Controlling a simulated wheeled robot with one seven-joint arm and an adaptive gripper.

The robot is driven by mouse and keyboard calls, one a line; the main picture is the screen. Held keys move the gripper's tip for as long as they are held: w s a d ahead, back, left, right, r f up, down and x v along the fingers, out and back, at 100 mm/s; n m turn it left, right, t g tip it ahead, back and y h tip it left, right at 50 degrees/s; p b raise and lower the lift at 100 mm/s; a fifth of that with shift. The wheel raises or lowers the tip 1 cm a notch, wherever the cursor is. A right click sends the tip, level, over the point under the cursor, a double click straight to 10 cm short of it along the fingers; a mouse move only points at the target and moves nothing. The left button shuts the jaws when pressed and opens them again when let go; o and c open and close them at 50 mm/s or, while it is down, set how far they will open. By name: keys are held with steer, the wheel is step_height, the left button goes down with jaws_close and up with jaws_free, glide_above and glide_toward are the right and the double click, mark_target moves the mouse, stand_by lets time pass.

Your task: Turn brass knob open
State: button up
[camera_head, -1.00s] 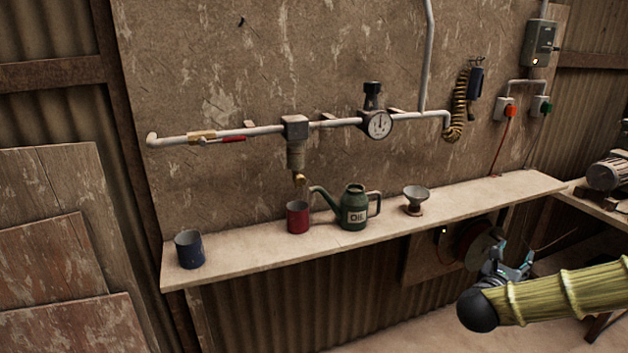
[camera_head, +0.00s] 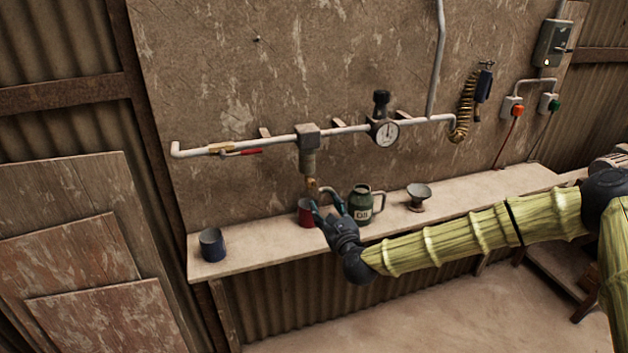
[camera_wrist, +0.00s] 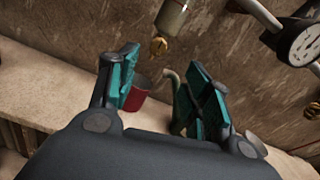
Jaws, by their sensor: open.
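The brass knob (camera_head: 311,183) sits at the bottom of the filter bowl (camera_head: 308,160) that hangs from the wall pipe. In the wrist view the brass knob (camera_wrist: 158,46) shows above and beyond the gap between my fingers. My gripper (camera_head: 328,205) is open and empty, just below and in front of the knob, apart from it as far as I can see. Its teal finger pads (camera_wrist: 165,95) point toward the wall. The red mug (camera_head: 305,212) stands on the shelf below the knob, partly hidden by my gripper.
The green oil can (camera_head: 362,204) stands close right of my gripper, its spout partly covered. A funnel (camera_head: 419,196) is farther right, a blue mug (camera_head: 212,245) at the shelf's left end. The pipe (camera_head: 350,129) carries a gauge (camera_head: 386,133) and a red-handled valve (camera_head: 240,152).

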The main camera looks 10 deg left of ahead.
mark_target(312, 186)
steer(key=p+x, duration=0.4)
steer(key=x, duration=0.5)
steer(key=shift+a, duration=0.15)
steer(key=shift+p+x, duration=0.45)
steer(key=shift+x, duration=0.4)
steer(key=shift+f, duration=0.1)
steer(key=c, duration=1)
